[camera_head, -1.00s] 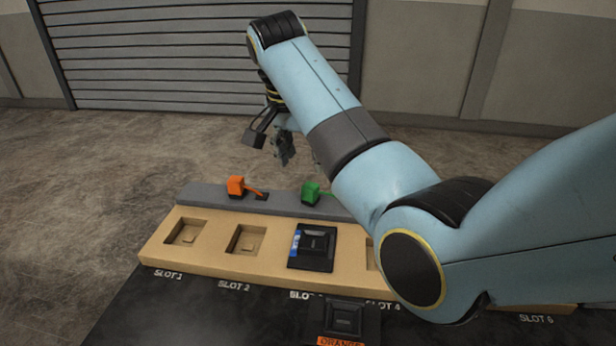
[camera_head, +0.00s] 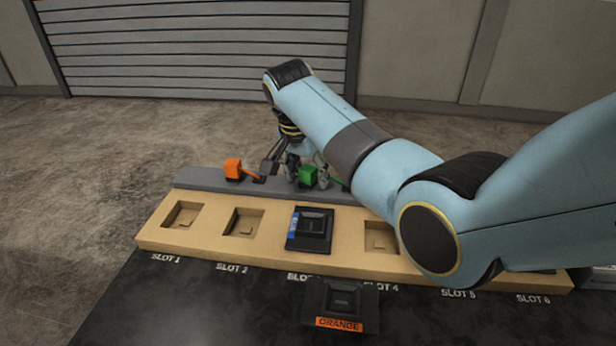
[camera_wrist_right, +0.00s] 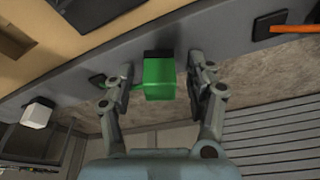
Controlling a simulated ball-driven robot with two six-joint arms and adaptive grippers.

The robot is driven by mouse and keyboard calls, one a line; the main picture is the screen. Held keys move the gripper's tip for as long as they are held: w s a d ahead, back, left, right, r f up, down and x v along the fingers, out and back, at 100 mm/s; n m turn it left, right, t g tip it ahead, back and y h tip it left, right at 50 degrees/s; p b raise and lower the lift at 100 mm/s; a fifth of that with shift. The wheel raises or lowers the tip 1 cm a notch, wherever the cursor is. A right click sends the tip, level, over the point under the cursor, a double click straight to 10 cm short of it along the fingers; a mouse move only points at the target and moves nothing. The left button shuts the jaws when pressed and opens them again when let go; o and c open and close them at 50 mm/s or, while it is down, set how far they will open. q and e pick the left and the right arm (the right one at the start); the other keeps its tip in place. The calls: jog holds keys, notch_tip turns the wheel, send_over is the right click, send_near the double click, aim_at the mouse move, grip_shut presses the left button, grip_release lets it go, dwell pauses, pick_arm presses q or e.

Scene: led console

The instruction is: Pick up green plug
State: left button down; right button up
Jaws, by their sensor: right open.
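The green plug (camera_head: 308,175) sits on the grey ledge at the back of the console. In the right wrist view the green plug (camera_wrist_right: 159,78) lies between the two fingers of my right gripper (camera_wrist_right: 160,80), with a visible gap on each side. My right gripper (camera_head: 306,172) is open, reaching down over the ledge around the plug. A green cable runs from the plug to the side. My left gripper is in neither view.
An orange plug (camera_head: 233,169) stands on the ledge left of the green one. The tan slot board (camera_head: 210,240) lies in front, with a blue-marked black module (camera_head: 310,229) in one slot. A black module labelled ORANGE (camera_head: 340,304) lies on the dark surface.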

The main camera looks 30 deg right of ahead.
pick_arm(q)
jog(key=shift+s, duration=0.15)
pick_arm(e)
jog(key=shift+c, duration=0.4)
jog(key=c, duration=0.5)
grip_shut()
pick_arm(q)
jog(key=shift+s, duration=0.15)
pick_arm(e)
jog(key=shift+r, duration=0.1)
